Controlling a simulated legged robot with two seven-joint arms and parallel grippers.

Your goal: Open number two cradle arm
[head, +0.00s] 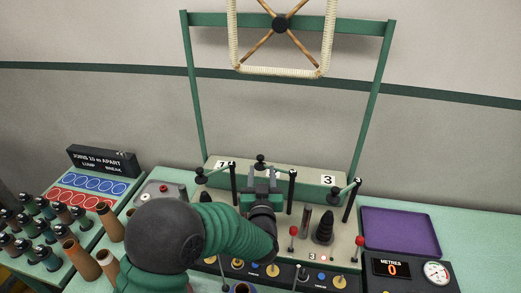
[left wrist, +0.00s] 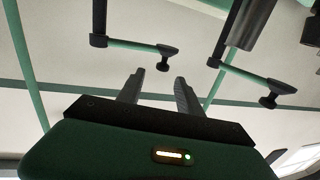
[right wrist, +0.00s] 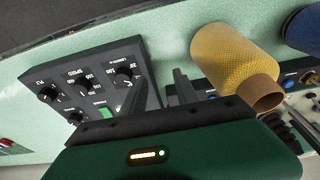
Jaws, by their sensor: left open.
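The number two cradle arm (head: 261,159) is the middle one, between the plates marked 1 and 3. It is a green bar with a black knob on a black post (head: 292,186), closed or open I cannot tell. My left gripper (head: 261,180) is in front of it and hides its number plate. In the left wrist view, my left gripper (left wrist: 160,88) is open and empty, its fingertips just short of the knob (left wrist: 168,50), with no contact visible. My right gripper (right wrist: 160,88) shows only in its wrist view, open, by a yellow cone (right wrist: 232,58).
The number one arm (head: 203,176) and number three arm (head: 345,190) stand on either side. Red-knobbed levers (head: 293,232) and a black spindle (head: 323,227) are to the right. A purple tray (head: 400,232) lies further right.

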